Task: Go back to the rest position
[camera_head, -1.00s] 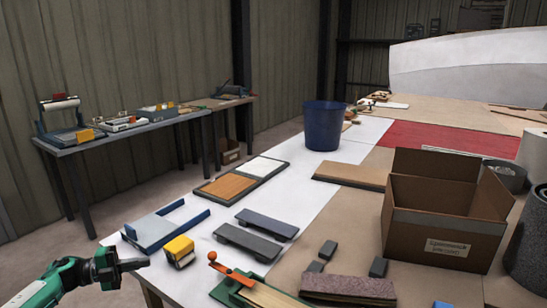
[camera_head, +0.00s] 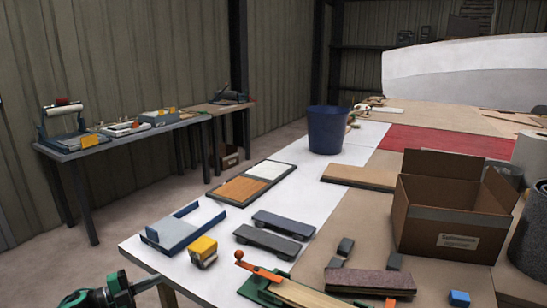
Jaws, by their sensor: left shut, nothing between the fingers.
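My left gripper (camera_head: 146,284) is shut and empty at the bottom left of the head view. It is off the near left corner of the work table (camera_head: 136,248), apart from everything on it. The gripper is green and dark, and its fingers point right. My right gripper does not show.
Near the table's left edge are a blue-framed tray (camera_head: 182,230), a yellow block (camera_head: 203,252) and two dark sanding blocks (camera_head: 283,225). A cardboard box (camera_head: 450,215) stands at right, a blue bucket (camera_head: 327,130) farther back. A side bench (camera_head: 75,152) stands along the wall.

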